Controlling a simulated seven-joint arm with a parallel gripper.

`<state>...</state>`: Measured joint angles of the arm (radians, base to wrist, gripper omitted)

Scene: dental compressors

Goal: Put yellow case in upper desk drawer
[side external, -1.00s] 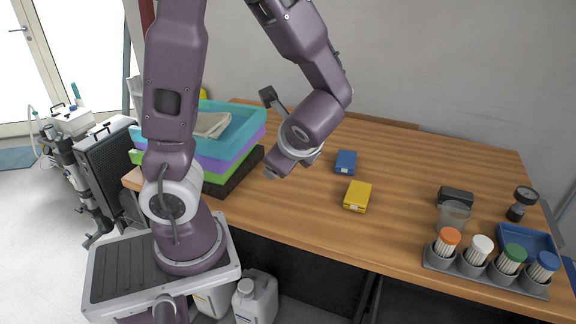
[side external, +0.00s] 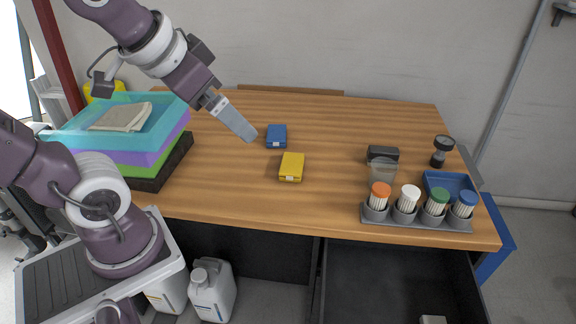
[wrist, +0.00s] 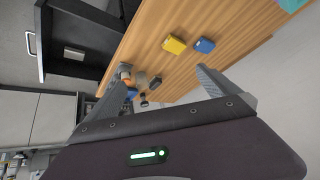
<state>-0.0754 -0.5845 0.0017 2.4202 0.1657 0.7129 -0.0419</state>
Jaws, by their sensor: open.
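The yellow case (side external: 291,167) lies flat on the wooden desk, in front of a similar blue case (side external: 276,136). In the wrist view, the yellow case (wrist: 174,44) and blue case (wrist: 205,45) are beyond the fingers. A dark drawer (side external: 398,275) stands pulled out below the desk's front edge at the right; it also shows in the wrist view (wrist: 88,32). A small pale item (side external: 433,320) shows in it. My gripper (side external: 246,132) is open and empty, above the desk, left of the cases. In the wrist view its fingers (wrist: 118,62) are wide apart.
A rack (side external: 415,219) of several capped pots stands at the desk's right front, near a glass jar (side external: 382,172), a black block (side external: 383,154), a blue tray (side external: 450,186) and a gauge (side external: 441,151). Stacked colored trays (side external: 125,125) stand at left. The desk around the cases is mostly clear.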

